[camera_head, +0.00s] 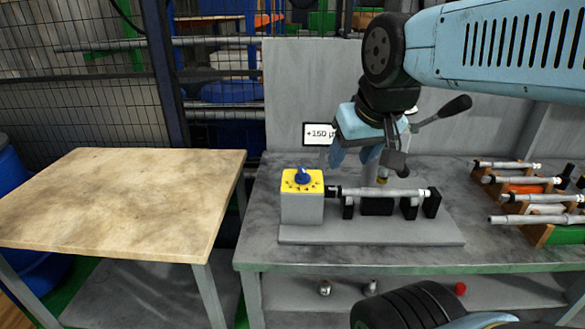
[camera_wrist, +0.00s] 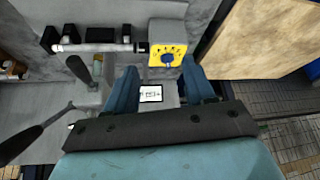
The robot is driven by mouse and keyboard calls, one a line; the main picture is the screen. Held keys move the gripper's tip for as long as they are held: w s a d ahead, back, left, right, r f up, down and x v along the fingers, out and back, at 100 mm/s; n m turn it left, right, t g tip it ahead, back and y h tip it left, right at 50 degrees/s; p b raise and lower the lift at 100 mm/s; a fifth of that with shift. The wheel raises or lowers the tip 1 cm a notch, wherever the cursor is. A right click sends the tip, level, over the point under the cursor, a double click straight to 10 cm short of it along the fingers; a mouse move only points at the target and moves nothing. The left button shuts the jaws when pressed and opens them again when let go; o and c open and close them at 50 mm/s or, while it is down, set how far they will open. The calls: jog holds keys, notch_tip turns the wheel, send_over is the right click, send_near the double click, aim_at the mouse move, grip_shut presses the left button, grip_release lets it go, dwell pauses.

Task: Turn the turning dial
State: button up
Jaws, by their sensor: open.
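The turning dial is a blue knob (camera_head: 303,175) on a yellow marked plate (camera_head: 290,187). The plate tops a grey box (camera_head: 302,209) at the left end of the grinder's base. In the wrist view the dial (camera_wrist: 167,59) shows beyond and between my two blue fingers. My gripper (camera_head: 352,158) is open and empty, above and behind the dial and to its right in the head view. In the wrist view the fingers (camera_wrist: 162,84) are spread apart and not touching the dial. A small display (camera_head: 318,133) reads about +150, partly covered by my gripper.
A shaft (camera_head: 380,192) lies across black supports right of the dial. A black-handled lever (camera_head: 455,107) stands close to my gripper. More shafts sit in a rack (camera_head: 540,235) at right. A wooden table (camera_head: 120,195) at left is bare.

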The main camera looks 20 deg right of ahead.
jog(key=shift+o, duration=0.7)
jog(key=shift+w+r, duration=0.15)
jog(key=shift+w, duration=0.25)
jog(key=shift+o, duration=1.2)
jog(key=w+m+g, duration=0.3)
jog(key=w+m, duration=0.6)
jog(key=w, duration=0.4)
jog(key=shift+w, duration=0.3)
jog(key=m+g, duration=0.3)
jog(key=m, duration=0.6)
send_over(301, 169)
notch_tip(301, 169, down, 6)
notch_tip(301, 169, down, 14)
jog(key=shift+w+f, duration=0.15)
jog(key=shift+f, duration=0.05)
